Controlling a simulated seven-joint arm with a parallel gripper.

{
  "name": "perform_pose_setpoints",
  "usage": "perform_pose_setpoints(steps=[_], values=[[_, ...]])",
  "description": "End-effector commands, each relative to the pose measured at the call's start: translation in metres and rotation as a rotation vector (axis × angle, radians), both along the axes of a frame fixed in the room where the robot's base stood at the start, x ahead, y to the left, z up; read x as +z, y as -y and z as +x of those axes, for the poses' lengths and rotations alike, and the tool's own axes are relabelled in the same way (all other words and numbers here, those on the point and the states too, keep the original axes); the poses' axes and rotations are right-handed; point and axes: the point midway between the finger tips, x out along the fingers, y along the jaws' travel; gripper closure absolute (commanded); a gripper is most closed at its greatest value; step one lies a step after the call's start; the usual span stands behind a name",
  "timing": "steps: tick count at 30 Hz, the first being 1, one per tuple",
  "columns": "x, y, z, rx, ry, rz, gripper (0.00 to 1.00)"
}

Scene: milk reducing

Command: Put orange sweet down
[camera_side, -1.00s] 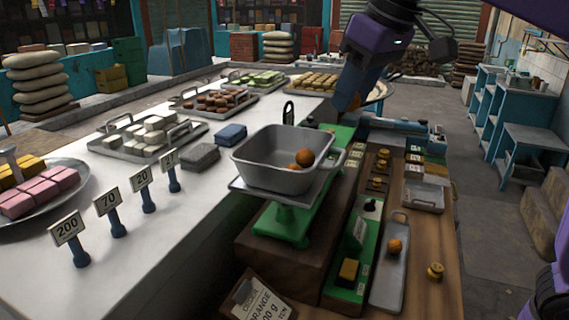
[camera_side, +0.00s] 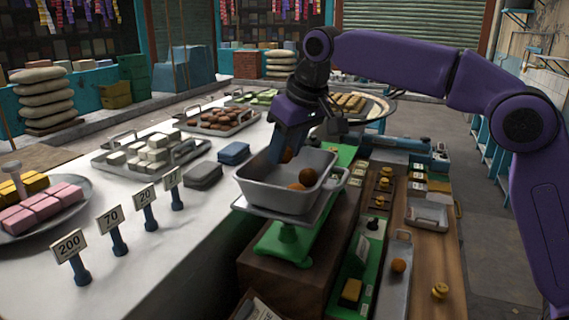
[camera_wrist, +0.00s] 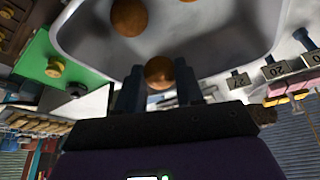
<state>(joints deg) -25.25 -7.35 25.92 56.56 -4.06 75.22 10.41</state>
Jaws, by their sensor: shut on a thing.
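My gripper (camera_side: 286,156) is over the grey metal pan (camera_side: 250,194) of the green scale (camera_side: 288,240). It is shut on an orange sweet (camera_side: 288,154), a round ball partly hidden by the fingers. In the wrist view this held sweet (camera_wrist: 160,73) sits between the two fingertips, in front of the pan's near wall. Two more orange sweets lie in the pan, one (camera_side: 307,177) behind the other (camera_side: 295,187). The wrist view also shows one of them (camera_wrist: 129,17) clearly. I cannot tell the exact height of the held sweet above the pan floor.
Another orange ball (camera_side: 399,265) lies on a narrow tray (camera_side: 394,292) at the right of the scale. Brass weights (camera_side: 440,291) stand on the wooden board. Number signs (camera_side: 110,220) and trays of sweets (camera_side: 150,147) stand on the white counter to the left.

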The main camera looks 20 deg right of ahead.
Motion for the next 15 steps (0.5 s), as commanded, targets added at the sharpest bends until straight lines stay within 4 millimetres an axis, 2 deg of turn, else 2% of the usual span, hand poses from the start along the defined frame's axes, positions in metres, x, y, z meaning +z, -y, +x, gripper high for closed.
perform_pose_setpoints(steps=[9,15], values=[[-0.033,-0.002,0.003,0.0,-0.002,-0.001,0.97],[-0.036,-0.002,0.003,0.0,-0.001,0.0,0.97]])
